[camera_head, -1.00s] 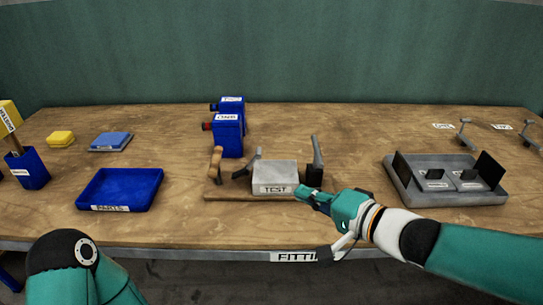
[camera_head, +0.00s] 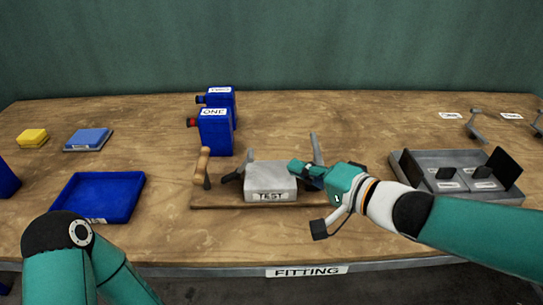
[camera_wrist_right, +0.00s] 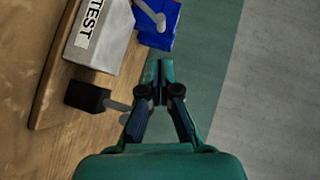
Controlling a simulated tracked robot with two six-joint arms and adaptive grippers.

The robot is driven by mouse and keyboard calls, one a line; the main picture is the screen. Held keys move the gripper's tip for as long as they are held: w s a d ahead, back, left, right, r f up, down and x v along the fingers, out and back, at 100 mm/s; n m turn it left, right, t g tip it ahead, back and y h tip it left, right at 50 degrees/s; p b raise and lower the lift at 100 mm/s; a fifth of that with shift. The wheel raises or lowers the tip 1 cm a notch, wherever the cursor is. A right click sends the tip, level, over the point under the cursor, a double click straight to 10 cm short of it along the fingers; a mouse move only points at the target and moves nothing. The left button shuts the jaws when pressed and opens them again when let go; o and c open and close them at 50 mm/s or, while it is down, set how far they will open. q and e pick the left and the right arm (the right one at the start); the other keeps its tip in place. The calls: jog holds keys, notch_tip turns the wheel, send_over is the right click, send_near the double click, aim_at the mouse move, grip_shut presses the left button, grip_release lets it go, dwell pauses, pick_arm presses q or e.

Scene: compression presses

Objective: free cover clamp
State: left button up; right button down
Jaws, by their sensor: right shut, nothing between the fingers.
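The grey TEST block (camera_head: 271,184) sits on a wooden board (camera_head: 230,202) in the head view. A wooden-handled lever (camera_head: 203,165) and a dark angled lever (camera_head: 230,178) stand left of it. A grey upright lever (camera_head: 316,148) rises at its right, partly hidden low down by my gripper. I cannot tell which one is the cover clamp. My right gripper (camera_head: 302,170) is shut and empty, at the block's right end. In the wrist view its fingertips (camera_wrist_right: 161,64) meet, right of the block (camera_wrist_right: 98,38). A black block on a grey rod (camera_wrist_right: 87,97) shows there. My left gripper is out of view.
Blue boxes ONE (camera_head: 214,132) and TWO (camera_head: 221,97) stand behind the board. A blue tray (camera_head: 67,202) lies left. A grey tray (camera_head: 420,160) with dark plates is right, close to my right arm. The table's front edge is labelled FITTING.

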aim_at(245, 164)
jog(key=b+x, duration=0.2)
jog(key=x, duration=0.6)
jog(key=shift+a+f+b, duration=0.1)
jog(key=shift+f+b, duration=0.05)
jog(key=shift+b, duration=0.2)
jog(key=shift+x, duration=0.8)
jog(key=shift+a, duration=0.1)
